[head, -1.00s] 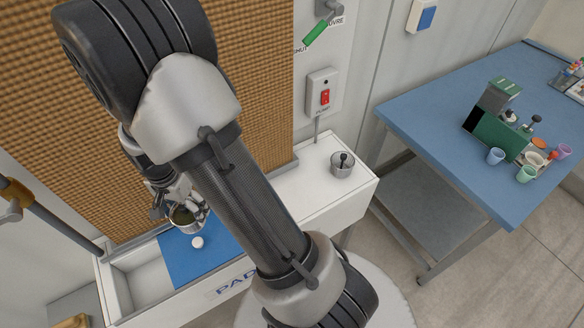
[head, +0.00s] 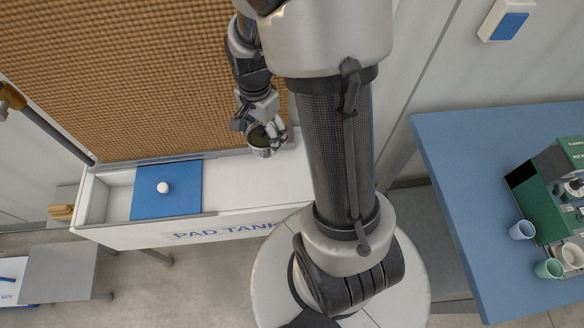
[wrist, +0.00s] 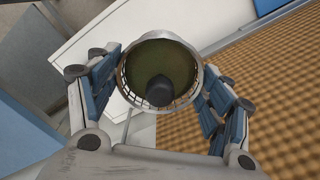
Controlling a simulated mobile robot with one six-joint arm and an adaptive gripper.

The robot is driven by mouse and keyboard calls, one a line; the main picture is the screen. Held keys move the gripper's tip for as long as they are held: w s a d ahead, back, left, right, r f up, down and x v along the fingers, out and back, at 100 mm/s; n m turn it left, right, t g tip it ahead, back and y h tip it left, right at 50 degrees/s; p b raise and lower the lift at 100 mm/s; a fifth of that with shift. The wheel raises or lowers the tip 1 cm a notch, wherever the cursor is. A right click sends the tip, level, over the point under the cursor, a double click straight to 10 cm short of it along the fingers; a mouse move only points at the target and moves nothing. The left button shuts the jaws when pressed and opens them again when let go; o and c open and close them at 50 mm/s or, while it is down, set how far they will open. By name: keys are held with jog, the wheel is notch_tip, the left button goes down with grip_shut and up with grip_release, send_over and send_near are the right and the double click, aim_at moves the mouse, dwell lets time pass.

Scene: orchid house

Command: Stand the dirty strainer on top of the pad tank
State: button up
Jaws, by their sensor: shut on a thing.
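The dirty strainer (head: 262,141), a small metal cup with a green-brown inside, is in my gripper (head: 260,127). The wrist view shows the strainer (wrist: 148,55) between the blue-padded fingers, with its dark knob toward me. The pad tank (head: 230,188) is a long white trough below the woven brown pad. In the head view the strainer appears over the tank's flat white top, right of the blue lid. I cannot tell whether its base touches the top.
A blue lid (head: 145,203) with a white knob covers part of the tank. The brown pad (head: 130,80) rises close behind my gripper. A blue table (head: 450,200) with cups and a green box (head: 540,205) stands at right. My arm hides the tank's right end.

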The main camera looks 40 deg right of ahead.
notch_tip(320, 180, down, 19)
jog(key=b, duration=0.6)
jog(key=shift+w+a, duration=0.1)
jog(key=shift+f, duration=0.15)
jog(key=o, duration=1.1)
jog(key=shift+o, duration=0.2)
